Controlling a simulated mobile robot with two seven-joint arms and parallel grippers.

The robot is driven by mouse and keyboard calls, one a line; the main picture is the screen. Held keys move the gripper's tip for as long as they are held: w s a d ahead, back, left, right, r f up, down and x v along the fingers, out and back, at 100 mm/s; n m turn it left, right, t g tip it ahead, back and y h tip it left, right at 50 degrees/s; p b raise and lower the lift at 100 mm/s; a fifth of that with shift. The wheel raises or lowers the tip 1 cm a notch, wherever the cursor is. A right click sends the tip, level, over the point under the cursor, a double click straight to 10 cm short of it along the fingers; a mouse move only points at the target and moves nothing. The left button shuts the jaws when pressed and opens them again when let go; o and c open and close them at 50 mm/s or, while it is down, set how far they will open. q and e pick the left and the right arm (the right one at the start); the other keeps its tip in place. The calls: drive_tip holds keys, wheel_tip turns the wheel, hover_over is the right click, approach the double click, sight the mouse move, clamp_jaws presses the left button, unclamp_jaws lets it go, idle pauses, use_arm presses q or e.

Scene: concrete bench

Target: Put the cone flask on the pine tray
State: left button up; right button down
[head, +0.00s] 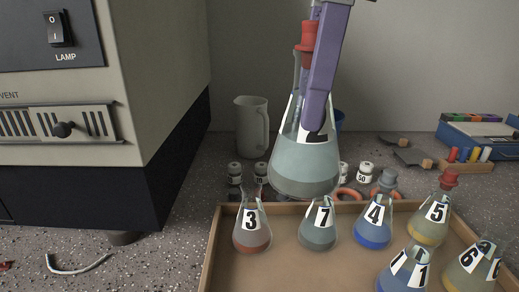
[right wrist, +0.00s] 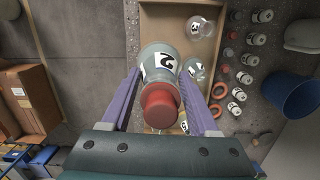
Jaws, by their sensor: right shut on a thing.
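My right gripper (head: 313,125) is shut on a cone flask (head: 303,168) with a red stopper and grey-green liquid. It holds the flask upright above the back edge of the pine tray (head: 285,272). A purple finger covers part of its label, which reads 2 in the right wrist view. There the flask (right wrist: 158,64) sits between both fingers of the gripper (right wrist: 161,78), its red stopper towards the camera. The tray's bare floor also shows there (right wrist: 163,20). My left gripper is not in view.
Several numbered flasks stand in the tray, including 3 (head: 252,232), 7 (head: 318,235) and 4 (head: 373,228). Small white jars and orange rings lie behind it. A white jug (head: 251,127) stands at the back. A large lamp unit (head: 130,100) blocks the left. The tray's front left floor is clear.

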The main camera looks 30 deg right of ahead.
wheel_tip(320, 180, down, 3)
drive_tip(key=shift+w+d+m+b, duration=0.15)
drive_tip(key=shift+m+b, duration=0.35)
drive_tip(key=shift+b, duration=0.3)
use_arm(q)
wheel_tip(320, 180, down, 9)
drive_tip(key=b, duration=0.5)
drive_tip(key=shift+b, duration=0.35)
use_arm(e)
wheel_tip(320, 180, down, 20)
drive_tip(key=shift+d+f, duration=0.1)
drive_tip(key=shift+f, duration=0.15)
drive_tip(key=shift+c, duration=0.7)
unclamp_jaws()
